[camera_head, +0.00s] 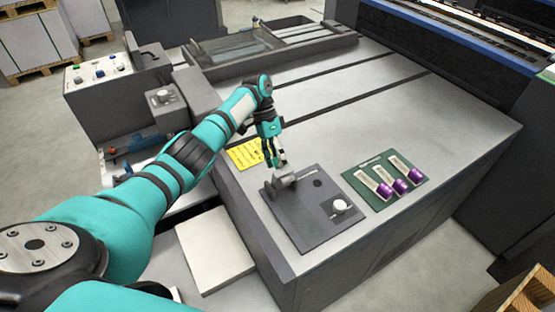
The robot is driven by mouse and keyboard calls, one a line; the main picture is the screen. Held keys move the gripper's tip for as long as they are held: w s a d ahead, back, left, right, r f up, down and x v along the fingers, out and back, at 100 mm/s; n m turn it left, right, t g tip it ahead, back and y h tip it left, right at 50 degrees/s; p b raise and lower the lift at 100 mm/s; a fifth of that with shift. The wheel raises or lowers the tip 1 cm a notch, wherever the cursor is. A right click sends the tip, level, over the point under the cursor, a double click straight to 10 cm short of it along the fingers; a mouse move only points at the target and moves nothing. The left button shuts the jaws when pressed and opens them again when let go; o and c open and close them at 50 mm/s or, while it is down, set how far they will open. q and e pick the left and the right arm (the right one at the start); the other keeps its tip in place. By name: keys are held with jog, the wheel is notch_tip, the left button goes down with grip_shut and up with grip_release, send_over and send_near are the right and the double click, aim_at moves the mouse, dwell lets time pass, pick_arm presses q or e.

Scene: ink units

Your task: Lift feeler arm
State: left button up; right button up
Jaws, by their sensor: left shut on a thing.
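My left gripper (275,160) points down over a dark grey panel (305,225) on the machine's top. It is shut on a small grey part that I take for the feeler arm (283,181), at the panel's far left corner. The fingers cover some of this part, and I cannot tell whether it is raised. A round white-topped knob (339,206) and a dark round spot (317,183) are on the same panel. My right gripper does not show.
A green mat (361,186) with several purple-ended pieces (398,186) lies right of the panel. A yellow sheet (243,155) lies behind it. A tray (270,48) and a button console (100,70) stand farther back. The grey top (380,110) between is clear.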

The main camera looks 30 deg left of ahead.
pick_arm(q)
jog(key=shift+a+f, duration=0.15)
jog(key=shift+a, duration=0.2)
jog(key=v, duration=1.2)
jog(key=shift+d, duration=0.15)
jog(key=shift+r, duration=0.2)
